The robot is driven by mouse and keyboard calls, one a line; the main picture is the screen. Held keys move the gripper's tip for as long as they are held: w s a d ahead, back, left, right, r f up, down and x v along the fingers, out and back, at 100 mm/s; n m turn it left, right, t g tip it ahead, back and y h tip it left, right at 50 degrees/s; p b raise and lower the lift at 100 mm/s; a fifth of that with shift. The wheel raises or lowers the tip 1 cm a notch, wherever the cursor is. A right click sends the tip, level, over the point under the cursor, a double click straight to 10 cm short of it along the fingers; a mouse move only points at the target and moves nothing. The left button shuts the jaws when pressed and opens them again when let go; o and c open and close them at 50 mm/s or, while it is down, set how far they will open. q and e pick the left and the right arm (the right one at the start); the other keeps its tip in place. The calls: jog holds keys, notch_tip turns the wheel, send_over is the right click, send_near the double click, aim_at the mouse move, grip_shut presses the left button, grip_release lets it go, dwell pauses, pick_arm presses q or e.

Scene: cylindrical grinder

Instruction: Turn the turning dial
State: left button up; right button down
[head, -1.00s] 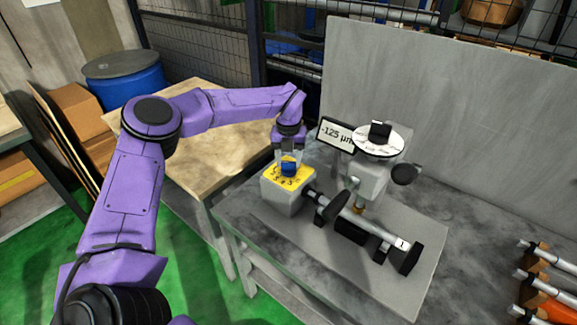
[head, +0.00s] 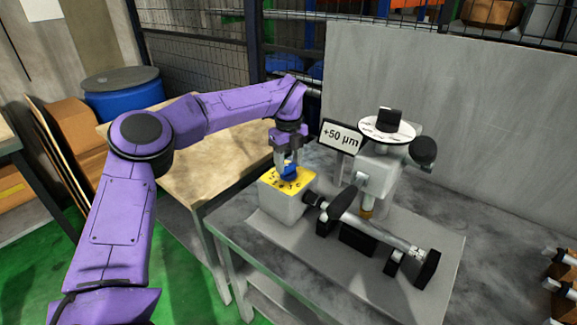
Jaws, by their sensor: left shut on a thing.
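A white sign (head: 340,138) behind the box reads "+50 µm". My right gripper is not in view.
The grinder's white disc with a black knob (head: 388,125) stands right of the sign. A metal shaft (head: 378,232) lies across the machine's front. A wooden table (head: 165,160) stands to the left, a grey panel (head: 470,130) behind.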

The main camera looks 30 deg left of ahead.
aim_at(288, 164)
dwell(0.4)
pick_arm(q)
jog(key=shift+a, duration=0.1)
jog(key=o, duration=1)
jog(key=shift+o, duration=0.2)
notch_tip(288, 164, up, 10)
jog(key=shift+r, duration=0.25)
